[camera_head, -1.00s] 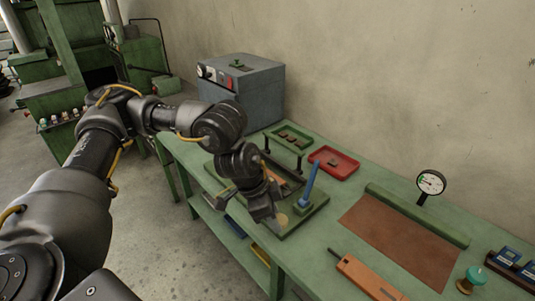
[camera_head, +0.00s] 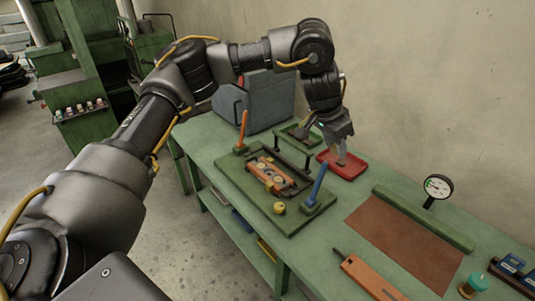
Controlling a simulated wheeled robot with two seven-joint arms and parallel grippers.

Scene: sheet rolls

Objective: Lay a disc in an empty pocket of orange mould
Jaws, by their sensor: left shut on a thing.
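The orange mould (camera_head: 262,167) lies in the dark frame of the green board on the bench. Small round shapes show on it, but I cannot tell which pockets are empty. My left gripper (camera_head: 341,160) points down over the red tray (camera_head: 352,172), right of and behind the mould. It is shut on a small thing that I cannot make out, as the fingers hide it. I cannot tell whether the fingers touch the tray. A yellow round thing (camera_head: 279,208) sits on the board in front of the mould. My right gripper is out of view.
An orange lever (camera_head: 242,130) and a blue lever (camera_head: 318,184) rise from the green board (camera_head: 292,223). A green tray (camera_head: 284,133) lies behind, beside a grey box (camera_head: 262,98). A dial gauge (camera_head: 438,187), brown mat (camera_head: 402,246) and orange-handled tool (camera_head: 369,277) lie right.

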